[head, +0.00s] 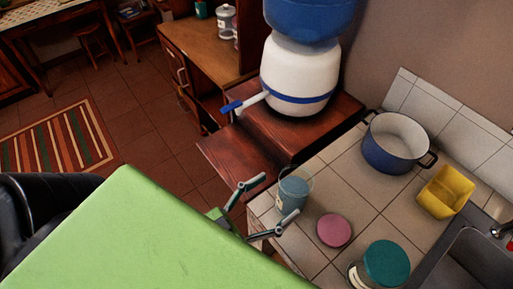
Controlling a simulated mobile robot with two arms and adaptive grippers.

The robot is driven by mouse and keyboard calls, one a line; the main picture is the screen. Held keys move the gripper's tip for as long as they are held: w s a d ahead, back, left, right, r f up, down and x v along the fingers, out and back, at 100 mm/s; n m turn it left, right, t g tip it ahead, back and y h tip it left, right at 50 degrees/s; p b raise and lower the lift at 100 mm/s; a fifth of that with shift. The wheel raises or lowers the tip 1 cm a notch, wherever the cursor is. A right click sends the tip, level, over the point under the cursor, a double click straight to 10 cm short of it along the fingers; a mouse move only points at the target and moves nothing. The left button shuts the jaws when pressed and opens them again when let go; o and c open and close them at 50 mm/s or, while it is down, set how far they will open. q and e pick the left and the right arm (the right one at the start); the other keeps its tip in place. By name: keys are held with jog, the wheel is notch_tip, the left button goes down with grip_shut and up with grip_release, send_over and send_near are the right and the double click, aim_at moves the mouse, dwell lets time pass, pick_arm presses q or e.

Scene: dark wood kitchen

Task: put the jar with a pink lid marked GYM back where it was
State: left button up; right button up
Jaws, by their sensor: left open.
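A clear glass jar (293,192) with a bluish front stands upright at the near left corner of the tiled counter (352,190). I see no lid on it, and any marking is too small to read. A round pink lid (334,230) lies apart from it, to its lower right, and looks flat on the tiles. My left gripper (280,196) is open, with its two fingers spread on either side of the jar's near left side. I cannot tell whether they touch the glass. My right gripper is not in view.
A teal-lidded jar (387,262) stands near the sink (470,262). A blue pot (392,150) and a yellow container (446,191) are farther back. A water dispenser (298,80) stands on a wooden stand (275,135). Free tiles lie between jar and pot.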

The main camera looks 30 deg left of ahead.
pick_arm(q)
jog(key=shift+b+v, duration=0.45)
jog(key=shift+v, duration=2.05)
jog(key=a+f+g+y, duration=0.1)
jog(key=f, duration=0.6)
jog(key=a+f+g+y, duration=0.1)
jog(key=f, duration=0.6)
jog(key=s+a+f+g, duration=0.1)
jog(key=f+g, duration=0.1)
jog(key=f, duration=0.6)
jog(key=shift+a+f+n+y, duration=0.15)
jog(key=shift+a+n+y, duration=0.15)
jog(key=shift+y, duration=0.1)
jog(key=s+a+f+g+y, duration=0.1)
jog(key=s+f+g, duration=0.25)
jog(key=f, duration=0.55)
jog(key=s+a+f+g+y, duration=0.15)
jog(key=s+f, duration=0.25)
jog(key=f, duration=0.6)
jog(key=s+a+f+g, duration=0.1)
jog(key=s+f+g, duration=0.2)
jog(key=f, duration=0.6)
jog(key=s+f+n+g, duration=0.1)
jog(key=s+f+g, duration=0.3)
jog(key=s+f, duration=0.3)
jog(key=shift+s+a+y, duration=0.35)
jog(key=shift+s+y, duration=0.1)
jog(key=shift+s, duration=0.35)
